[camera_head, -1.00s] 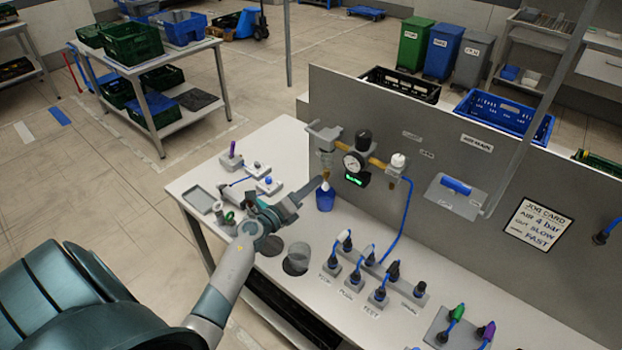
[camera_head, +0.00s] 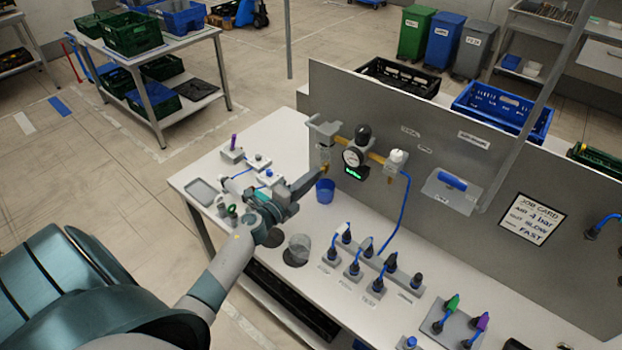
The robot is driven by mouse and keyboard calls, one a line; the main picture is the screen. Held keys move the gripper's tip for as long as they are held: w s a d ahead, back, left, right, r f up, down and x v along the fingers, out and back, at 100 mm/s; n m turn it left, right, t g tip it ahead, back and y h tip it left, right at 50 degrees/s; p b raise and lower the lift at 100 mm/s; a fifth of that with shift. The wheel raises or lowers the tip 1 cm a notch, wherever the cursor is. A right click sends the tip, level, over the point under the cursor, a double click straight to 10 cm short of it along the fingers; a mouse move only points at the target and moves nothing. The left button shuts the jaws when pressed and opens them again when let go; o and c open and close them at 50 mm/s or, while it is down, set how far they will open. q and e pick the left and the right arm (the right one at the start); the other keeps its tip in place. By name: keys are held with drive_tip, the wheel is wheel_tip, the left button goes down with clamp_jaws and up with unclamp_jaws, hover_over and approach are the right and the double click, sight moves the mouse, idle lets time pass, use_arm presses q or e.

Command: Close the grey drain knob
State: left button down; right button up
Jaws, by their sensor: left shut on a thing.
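The pipe assembly on the grey panel has a bracket with a filter (camera_head: 325,140) at its left end. The grey drain knob is at the filter's lower end, small and mostly hidden by my fingers. My left gripper (camera_head: 319,174) reaches in from the lower left, its fingers closed at the brass-coloured drain end under the filter. It appears shut on the drain knob. A blue cup (camera_head: 326,193) stands on the bench just below and right of the fingertips. My right gripper is not in view.
A pressure gauge (camera_head: 352,157) with a black knob (camera_head: 362,134) is right of the filter. A clear cup (camera_head: 299,247) and several plugs with blue hoses stand on the white bench (camera_head: 340,215). A grey tray (camera_head: 201,191) lies at left.

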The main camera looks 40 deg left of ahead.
use_arm(q)
drive_tip(key=c, duration=1.5)
unclamp_jaws()
drive_tip(key=shift+s, duration=0.1)
drive_tip(key=shift+s+a+b, duration=0.25)
drive_tip(key=shift+s+b, duration=0.7)
drive_tip(key=shift+s, duration=1.9)
drive_tip(key=shift+s+a+b, duration=0.2)
drive_tip(key=shift+s+b, duration=0.7)
drive_tip(key=shift+s, duration=2)
drive_tip(key=shift+s+a+b, duration=0.25)
drive_tip(key=shift+s+b, duration=0.7)
drive_tip(key=shift+s, duration=1.9)
